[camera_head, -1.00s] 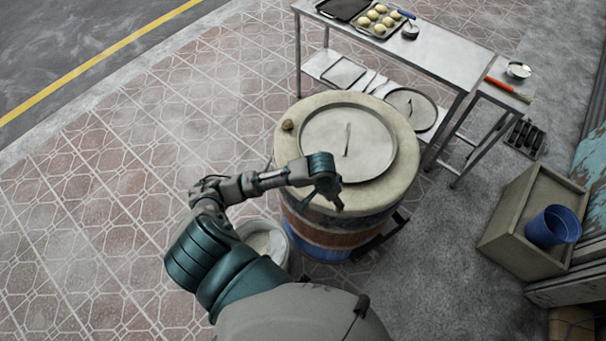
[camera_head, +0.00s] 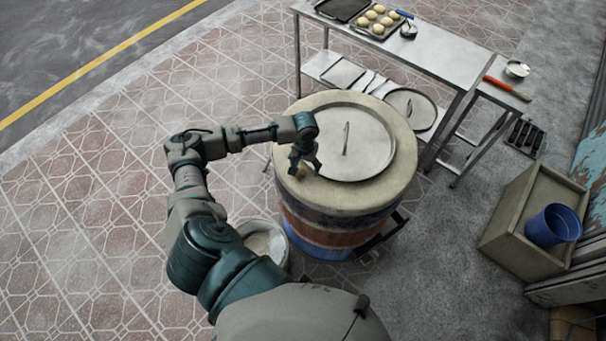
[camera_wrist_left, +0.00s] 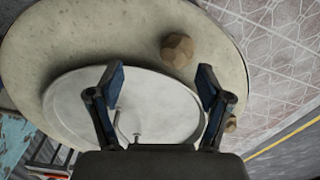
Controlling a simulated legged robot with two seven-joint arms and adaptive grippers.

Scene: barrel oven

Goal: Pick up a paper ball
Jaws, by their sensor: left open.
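A brown, faceted paper ball (camera_wrist_left: 177,50) lies on the pale top of the barrel oven (camera_head: 345,195), close to the round metal lid (camera_head: 372,160). In the left wrist view it sits just beyond the fingertips, a little right of the middle between them. My left gripper (camera_head: 305,168) is over the left part of the barrel top, pointing down, open and empty; its spread fingers also show in the left wrist view (camera_wrist_left: 160,78). A smaller brown lump (camera_wrist_left: 231,124) shows beside the right finger, partly hidden. My right gripper is out of view.
A metal table (camera_head: 440,58) with a tray of dough balls (camera_head: 378,20) stands behind the barrel. A white bucket (camera_head: 262,238) stands at the barrel's front left. A box with a blue bucket (camera_head: 553,225) is at the right. The tiled floor at the left is clear.

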